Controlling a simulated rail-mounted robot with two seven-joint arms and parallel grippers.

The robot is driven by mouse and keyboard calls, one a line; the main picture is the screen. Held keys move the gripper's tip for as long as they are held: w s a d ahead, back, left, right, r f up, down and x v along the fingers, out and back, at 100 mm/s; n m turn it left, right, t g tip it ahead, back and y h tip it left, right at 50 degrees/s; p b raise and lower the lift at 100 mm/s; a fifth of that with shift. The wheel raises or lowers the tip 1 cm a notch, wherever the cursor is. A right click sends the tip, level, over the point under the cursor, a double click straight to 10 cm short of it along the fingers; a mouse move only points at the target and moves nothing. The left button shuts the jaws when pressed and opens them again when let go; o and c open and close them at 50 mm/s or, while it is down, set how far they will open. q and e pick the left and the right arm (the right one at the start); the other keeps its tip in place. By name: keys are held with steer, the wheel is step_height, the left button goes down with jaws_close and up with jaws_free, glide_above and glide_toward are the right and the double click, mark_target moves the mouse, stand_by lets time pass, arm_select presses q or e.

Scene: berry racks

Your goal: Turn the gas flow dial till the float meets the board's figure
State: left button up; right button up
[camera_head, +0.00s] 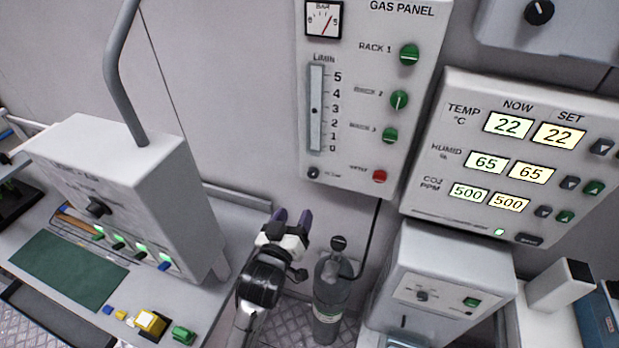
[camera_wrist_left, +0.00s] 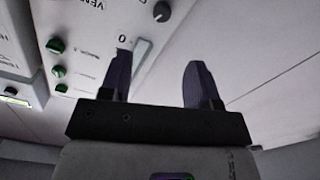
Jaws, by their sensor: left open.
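The gas panel (camera_head: 345,60) hangs on the wall at upper middle. Its flow tube (camera_head: 316,125) has a 0 to 5 scale, and the small dark float (camera_head: 314,110) sits at about 3. The black flow dial (camera_head: 313,172) is at the panel's lower left corner; it also shows in the left wrist view (camera_wrist_left: 162,11). My left gripper (camera_head: 292,218) is open and empty, below and a little left of the dial, apart from the panel. Its two fingers (camera_wrist_left: 158,82) point toward the panel in the left wrist view. I cannot make out a board with a flow figure. My right gripper is out of view.
Green rack knobs (camera_head: 397,100) and a red button (camera_head: 379,176) sit right of the tube. A climate display (camera_head: 515,150) is at right. A gas cylinder (camera_head: 328,290) stands right of my left arm, its hose rising to the panel. A grey machine (camera_head: 130,190) stands at left.

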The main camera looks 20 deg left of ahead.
mark_target(312, 176)
arm_select(q)
steer(key=w, duration=0.9)
steer(key=w+a, duration=0.1)
steer(key=w, duration=0.3)
steer(key=shift+w, duration=0.15)
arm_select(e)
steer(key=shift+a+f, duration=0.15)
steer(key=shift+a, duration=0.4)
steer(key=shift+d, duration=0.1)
